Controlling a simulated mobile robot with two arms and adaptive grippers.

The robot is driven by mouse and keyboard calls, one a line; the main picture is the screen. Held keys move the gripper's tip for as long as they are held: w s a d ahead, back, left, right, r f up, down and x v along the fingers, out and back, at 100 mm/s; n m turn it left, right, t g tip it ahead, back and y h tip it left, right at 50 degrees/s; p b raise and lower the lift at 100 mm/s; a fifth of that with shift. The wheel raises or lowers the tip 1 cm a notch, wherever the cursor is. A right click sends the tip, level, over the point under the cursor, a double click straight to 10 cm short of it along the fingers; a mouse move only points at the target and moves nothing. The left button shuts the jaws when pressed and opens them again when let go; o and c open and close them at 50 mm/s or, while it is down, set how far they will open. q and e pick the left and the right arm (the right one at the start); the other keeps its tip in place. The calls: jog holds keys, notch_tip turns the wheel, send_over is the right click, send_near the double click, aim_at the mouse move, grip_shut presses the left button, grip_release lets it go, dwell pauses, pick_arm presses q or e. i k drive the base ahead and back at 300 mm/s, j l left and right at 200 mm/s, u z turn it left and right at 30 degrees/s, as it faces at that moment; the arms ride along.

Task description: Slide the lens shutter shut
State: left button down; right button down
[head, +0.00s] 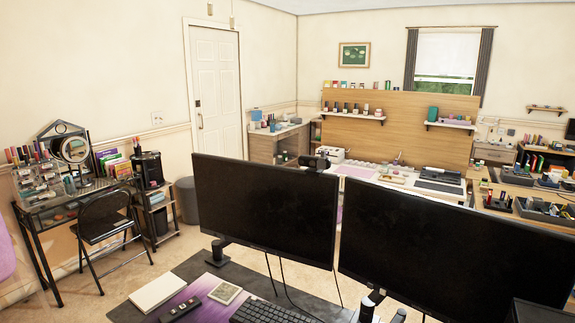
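A small black webcam (314,162) sits on the top edge of the left monitor (265,210), near that monitor's right corner. It is small in the head view, and I cannot make out its lens shutter or whether it is open or shut. Neither of my grippers is in view.
The right monitor (455,240) stands beside the left one. The desk (128,312) below holds a notebook (158,292), a remote (181,309), a small square item (225,292) and a keyboard (272,313). Cables hang behind the monitors. A folding chair (105,222) stands at the left.

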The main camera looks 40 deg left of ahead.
aim_at(321, 164)
jog(key=u, duration=0.95)
